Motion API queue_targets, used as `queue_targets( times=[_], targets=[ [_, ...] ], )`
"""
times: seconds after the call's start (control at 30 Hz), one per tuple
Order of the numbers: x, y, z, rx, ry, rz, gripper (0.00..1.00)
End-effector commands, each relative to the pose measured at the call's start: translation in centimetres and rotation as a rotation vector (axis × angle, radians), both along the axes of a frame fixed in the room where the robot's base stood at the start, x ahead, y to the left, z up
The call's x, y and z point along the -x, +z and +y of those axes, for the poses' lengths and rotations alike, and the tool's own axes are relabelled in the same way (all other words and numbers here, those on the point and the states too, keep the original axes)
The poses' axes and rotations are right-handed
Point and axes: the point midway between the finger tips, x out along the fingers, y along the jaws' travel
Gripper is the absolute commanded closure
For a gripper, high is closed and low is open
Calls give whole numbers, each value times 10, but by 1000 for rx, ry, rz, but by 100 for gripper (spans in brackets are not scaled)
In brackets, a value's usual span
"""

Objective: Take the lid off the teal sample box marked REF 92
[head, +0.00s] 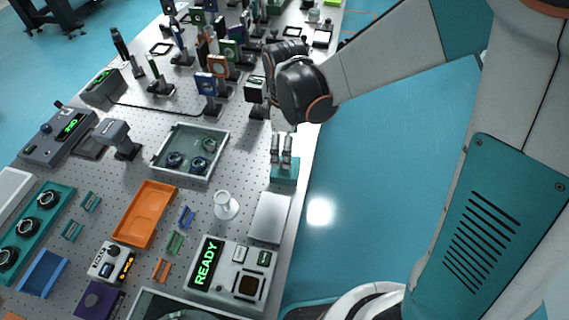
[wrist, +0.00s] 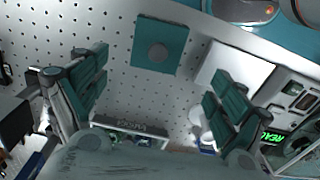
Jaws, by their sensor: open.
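The teal sample box (head: 285,175) sits near the right edge of the perforated optical table in the head view. No REF 92 marking is legible. My gripper (head: 281,158) points down just over the box in the head view. In the wrist view my gripper (wrist: 158,72) has its two teal-padded fingers wide apart and empty; the box shows beyond the fingertips, between their lines.
A pale flat plate (head: 269,217) lies close in front of the box. A white pedestal (head: 226,205) and a READY console (head: 232,268) stand nearer. A glass-topped case (head: 190,152) is to the left. Optics mounts crowd the back. The table edge is just right.

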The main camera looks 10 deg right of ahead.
Motion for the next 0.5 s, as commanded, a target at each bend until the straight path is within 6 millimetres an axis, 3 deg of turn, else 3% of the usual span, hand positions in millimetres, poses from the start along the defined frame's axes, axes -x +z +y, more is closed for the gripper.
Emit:
queue_targets(
  times=[0.03, 0.1, 0.37, 0.5],
  targets=[
    [0, -13, 0, 0, 0, 0, 10],
    [0, -21, 0, 0, 0, 0, 10],
    [-1, -32, -1, 0, 0, 0, 10],
    [-2, -49, -3, 0, -1, 0, 10]
  ],
)
